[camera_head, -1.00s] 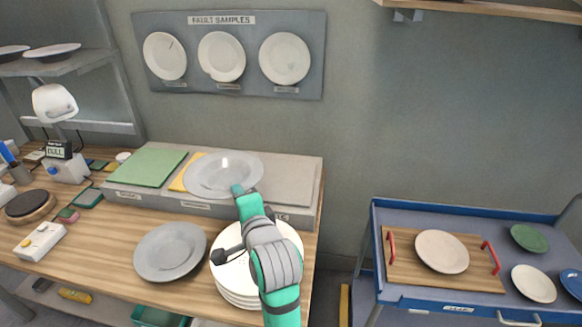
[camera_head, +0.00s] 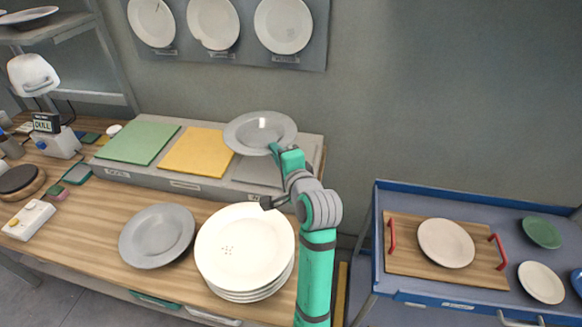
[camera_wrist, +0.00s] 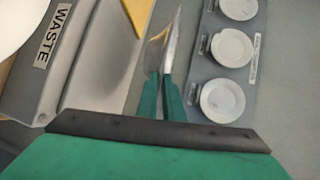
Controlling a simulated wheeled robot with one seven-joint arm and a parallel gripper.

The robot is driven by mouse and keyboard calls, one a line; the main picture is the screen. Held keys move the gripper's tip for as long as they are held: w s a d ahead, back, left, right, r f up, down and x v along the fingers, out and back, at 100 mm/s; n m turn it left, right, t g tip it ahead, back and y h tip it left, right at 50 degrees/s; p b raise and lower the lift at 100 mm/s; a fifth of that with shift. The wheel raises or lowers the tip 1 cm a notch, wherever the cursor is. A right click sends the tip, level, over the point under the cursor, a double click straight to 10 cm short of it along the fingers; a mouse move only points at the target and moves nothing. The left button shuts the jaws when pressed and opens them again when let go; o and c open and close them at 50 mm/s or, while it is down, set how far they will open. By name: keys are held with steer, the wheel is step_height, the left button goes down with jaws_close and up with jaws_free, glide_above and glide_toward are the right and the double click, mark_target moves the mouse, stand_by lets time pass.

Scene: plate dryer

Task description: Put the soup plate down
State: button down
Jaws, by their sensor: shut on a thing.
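The grey soup plate (camera_head: 259,131) is held by its near rim above the back ledge, over the grey pad (camera_head: 262,172). My gripper (camera_head: 283,152) is shut on that rim. In the wrist view the plate (camera_wrist: 172,42) shows nearly edge-on between the fingers of my gripper (camera_wrist: 167,92). The ledge also carries a green pad (camera_head: 138,143) and a yellow pad (camera_head: 197,152). In the wrist view a label reading WASTE (camera_wrist: 53,36) lies on the ledge front. The gap between plate and pad is hard to judge.
A second grey plate (camera_head: 157,236) lies on the wooden bench beside a stack of white plates (camera_head: 246,246). Fault sample plates (camera_head: 283,25) hang on the wall behind. A blue cart (camera_head: 390,193) with a wooden tray (camera_head: 400,258) stands at the right.

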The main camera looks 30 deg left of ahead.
steer(key=w+f, duration=0.1)
steer(key=f, duration=0.1)
steer(key=w+d+f, duration=0.1)
steer(key=w, duration=0.1)
steer(key=w+d+f, duration=0.1)
steer(key=f, duration=0.1)
steer(key=shift+w+f, duration=0.3)
steer(key=shift+w, duration=0.05)
steer(key=f, duration=0.3)
steer(key=shift+w+d+f, duration=0.1)
steer(key=shift+w+f, duration=0.1)
steer(key=shift+f, duration=0.1)
steer(key=c, duration=1.9)
jaws_free()
steer(key=shift+o, duration=0.2)
steer(key=shift+s, duration=0.1)
steer(key=v, duration=1.2)
